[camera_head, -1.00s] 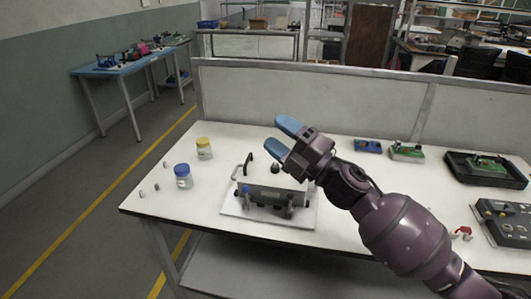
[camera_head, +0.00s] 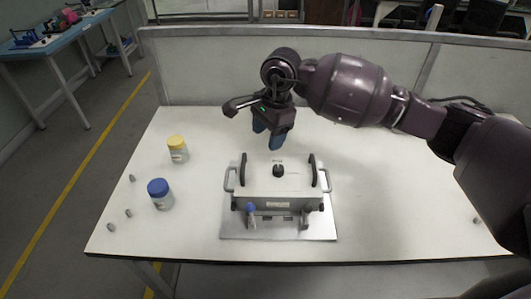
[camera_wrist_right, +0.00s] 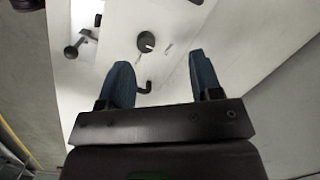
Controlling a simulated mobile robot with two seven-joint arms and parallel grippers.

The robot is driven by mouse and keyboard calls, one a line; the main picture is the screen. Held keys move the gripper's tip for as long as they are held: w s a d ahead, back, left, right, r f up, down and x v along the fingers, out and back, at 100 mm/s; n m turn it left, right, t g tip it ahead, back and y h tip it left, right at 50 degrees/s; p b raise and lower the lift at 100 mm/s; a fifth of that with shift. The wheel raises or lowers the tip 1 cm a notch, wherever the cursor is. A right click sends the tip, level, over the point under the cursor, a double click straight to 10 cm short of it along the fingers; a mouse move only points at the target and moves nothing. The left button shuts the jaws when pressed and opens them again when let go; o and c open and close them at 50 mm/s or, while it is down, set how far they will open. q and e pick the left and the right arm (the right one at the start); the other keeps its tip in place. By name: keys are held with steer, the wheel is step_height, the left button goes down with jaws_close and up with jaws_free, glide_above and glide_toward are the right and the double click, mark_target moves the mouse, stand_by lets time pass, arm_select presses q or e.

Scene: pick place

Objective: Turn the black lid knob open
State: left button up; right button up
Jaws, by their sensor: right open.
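The black lid knob (camera_head: 278,170) stands on top of a white box (camera_head: 262,186) with side handles, on a pale base plate (camera_head: 300,232). In the right wrist view the round knob (camera_wrist_right: 146,41) has a light mark on it and lies beyond the fingertips, apart from them. My right gripper (camera_head: 268,138) points down above and behind the knob, its blue fingers spread and empty. The fingers also show in the right wrist view (camera_wrist_right: 160,72), with a gap between them. My left gripper is in no view.
A yellow-lidded jar (camera_head: 177,150) and a blue-lidded jar (camera_head: 160,194) stand left of the box, with a few small grey pieces nearby. Two black upright handles (camera_head: 243,170) flank the knob. A low partition (camera_head: 210,75) runs behind the table. The table right of the box is mostly clear.

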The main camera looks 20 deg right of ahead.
mark_target(278, 167)
steer(key=shift+n+h, duration=0.8)
steer(key=shift+h, duration=0.1)
steer(key=d+f, duration=0.1)
steer(key=f, duration=0.5)
steer(key=s+d+f, duration=0.1)
steer(key=f, duration=0.3)
steer(key=shift+s+d+b, duration=0.1)
steer(key=shift+d+b, duration=0.2)
steer(key=shift+f, duration=0.4)
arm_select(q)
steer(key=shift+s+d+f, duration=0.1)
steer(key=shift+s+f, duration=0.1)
arm_select(e)
steer(key=c, duration=0.9)
steer(key=shift+c, duration=0.2)
